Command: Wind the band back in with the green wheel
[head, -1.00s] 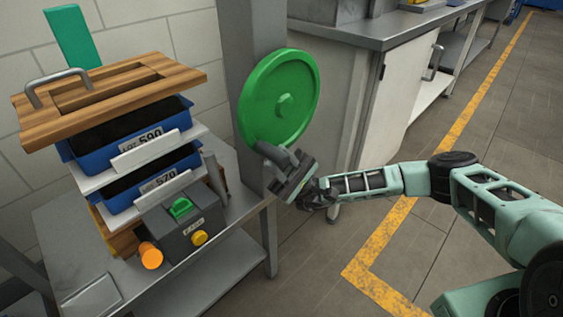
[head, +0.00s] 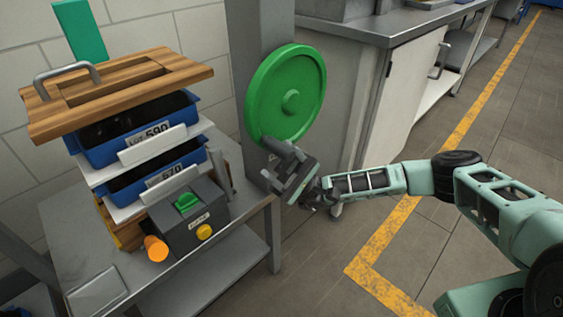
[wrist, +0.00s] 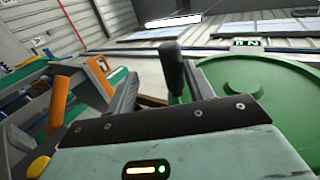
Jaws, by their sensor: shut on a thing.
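The green wheel (head: 308,66) is a large upright disc with a round hub, mounted against a grey post. In the wrist view the wheel (wrist: 262,95) fills the right side, with a small green "IN" sign (wrist: 246,43) above its rim. My gripper (head: 271,151) is at the wheel's lower edge. Between its fingers in the wrist view stands a dark handle (wrist: 173,72), and the gripper is shut on it. How the handle joins the wheel is hidden. I cannot pick out the band for certain.
On the metal table left of the wheel stand blue bins (head: 110,147) under a wooden board (head: 190,65). A grey box (head: 180,232) with a green switch and an orange part is in front. A white cabinet (head: 400,95) stands behind right. The floor (head: 400,265) at right is clear.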

